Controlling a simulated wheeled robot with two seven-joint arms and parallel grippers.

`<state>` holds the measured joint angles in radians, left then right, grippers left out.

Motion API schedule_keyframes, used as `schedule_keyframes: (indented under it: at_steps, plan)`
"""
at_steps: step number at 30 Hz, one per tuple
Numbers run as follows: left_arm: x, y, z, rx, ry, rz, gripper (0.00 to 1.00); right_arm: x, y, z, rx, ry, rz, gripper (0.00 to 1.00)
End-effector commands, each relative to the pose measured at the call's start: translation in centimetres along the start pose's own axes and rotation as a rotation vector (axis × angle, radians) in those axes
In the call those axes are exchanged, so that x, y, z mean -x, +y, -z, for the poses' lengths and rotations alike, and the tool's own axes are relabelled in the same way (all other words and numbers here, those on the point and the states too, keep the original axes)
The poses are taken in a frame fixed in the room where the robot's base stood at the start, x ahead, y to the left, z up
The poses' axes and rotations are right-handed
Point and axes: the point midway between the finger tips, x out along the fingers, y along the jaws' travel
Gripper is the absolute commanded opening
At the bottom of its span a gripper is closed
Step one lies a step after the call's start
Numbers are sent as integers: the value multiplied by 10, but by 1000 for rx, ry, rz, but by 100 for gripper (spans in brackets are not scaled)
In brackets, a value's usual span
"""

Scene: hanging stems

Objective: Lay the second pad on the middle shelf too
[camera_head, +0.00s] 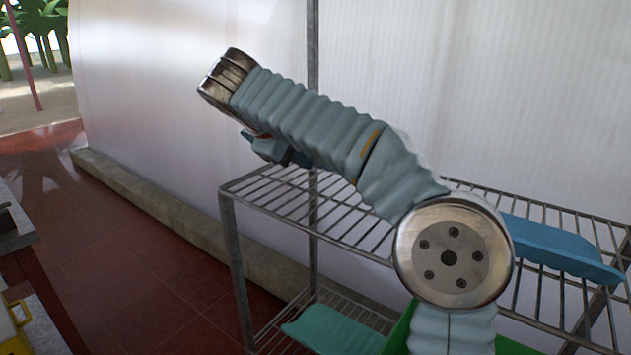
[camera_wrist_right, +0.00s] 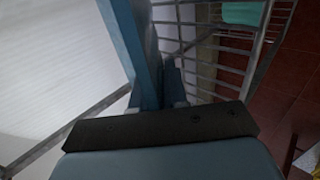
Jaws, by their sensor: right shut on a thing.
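My right gripper (camera_head: 272,150) shows as a small dark blue part under my raised arm at the left end of the upper shelf. In the right wrist view the gripper (camera_wrist_right: 162,88) is shut on a long blue pad (camera_wrist_right: 128,42), seen nearly edge-on. My left gripper is out of sight.
A teal pad (camera_head: 335,330) lies on the lower shelf; a teal patch (camera_wrist_right: 243,12) shows in the wrist view. A green crate (camera_head: 402,330) is partly hidden by my arm. Rack posts (camera_head: 313,100) rise before the white wall (camera_head: 190,70). The upper shelf's left part looks bare.

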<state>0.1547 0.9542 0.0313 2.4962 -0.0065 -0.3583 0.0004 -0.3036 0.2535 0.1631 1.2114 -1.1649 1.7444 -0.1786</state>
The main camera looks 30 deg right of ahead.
Motion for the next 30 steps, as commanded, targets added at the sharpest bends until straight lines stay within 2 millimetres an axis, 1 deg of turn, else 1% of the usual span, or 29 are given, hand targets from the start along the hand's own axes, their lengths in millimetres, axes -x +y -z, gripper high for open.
schedule_keyframes:
  at_steps: [1, 3, 7, 9, 13, 17, 25, 26, 30]
  plan:
    - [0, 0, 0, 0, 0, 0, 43, -10, 0, -2, 0, -3, 0, 0]
    - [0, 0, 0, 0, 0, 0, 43, -20, -2, -4, -1, -1, 1, 0]
    - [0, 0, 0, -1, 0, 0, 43, -32, -3, -4, -1, -1, 1, 0]
    - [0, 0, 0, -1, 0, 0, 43, -41, -4, -6, -1, -2, 1, 0]
    - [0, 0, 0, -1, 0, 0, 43, -57, -18, -6, 2, -2, 0, 0]
    - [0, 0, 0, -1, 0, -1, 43, -63, -26, -6, 0, 1, 1, 0]
    - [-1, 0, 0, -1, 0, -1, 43, -64, -27, -6, -1, 1, 1, 0]
    - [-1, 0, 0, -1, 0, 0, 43, -64, -27, -6, -1, 0, 1, 15]
    - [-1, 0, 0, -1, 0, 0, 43, -64, -26, -6, -1, 1, 1, 36]
